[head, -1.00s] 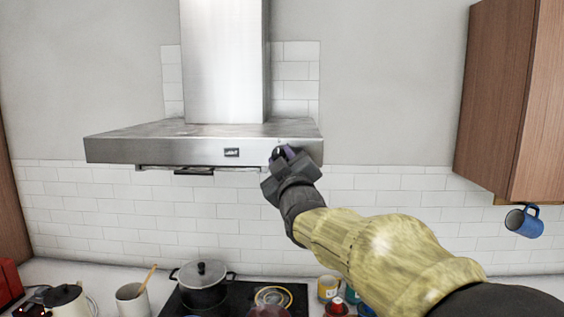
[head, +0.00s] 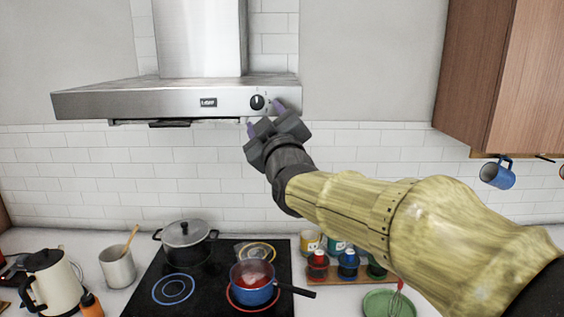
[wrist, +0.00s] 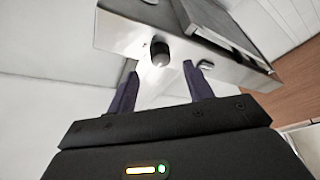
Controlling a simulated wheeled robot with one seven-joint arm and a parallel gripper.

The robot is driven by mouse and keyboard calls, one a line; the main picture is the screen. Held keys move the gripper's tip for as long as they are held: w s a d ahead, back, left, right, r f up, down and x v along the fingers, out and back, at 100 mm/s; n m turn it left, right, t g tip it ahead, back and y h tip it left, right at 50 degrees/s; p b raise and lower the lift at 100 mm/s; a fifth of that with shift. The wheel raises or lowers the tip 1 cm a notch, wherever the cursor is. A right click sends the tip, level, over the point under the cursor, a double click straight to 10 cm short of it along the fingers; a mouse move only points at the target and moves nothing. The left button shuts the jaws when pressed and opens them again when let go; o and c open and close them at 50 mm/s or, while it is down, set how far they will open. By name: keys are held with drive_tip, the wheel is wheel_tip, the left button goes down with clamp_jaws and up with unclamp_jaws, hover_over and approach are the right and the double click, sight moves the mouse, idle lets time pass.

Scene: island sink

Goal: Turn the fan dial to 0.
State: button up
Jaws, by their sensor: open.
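The fan dial (head: 257,102) is a small round black knob with a light pointer mark on the front right of the steel range hood (head: 130,103). I cannot read any numbers around it. My gripper (head: 264,117) is open and empty, with its purple fingers just below and right of the dial in the head view. In the wrist view the dial (wrist: 160,52) shows beyond and between the fingertips (wrist: 161,72), apart from both of them.
The hood's lower edge and right corner are close to my gripper. A wooden wall cabinet (head: 490,80) with a hanging blue mug (head: 497,174) is at the right. Below are the cooktop (head: 205,282), a grey pot (head: 186,245) and a blue pan (head: 255,292).

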drive_tip(key=p+v, duration=0.1)
drive_tip(key=v, duration=1.1)
drive_tip(key=shift+p, duration=0.3)
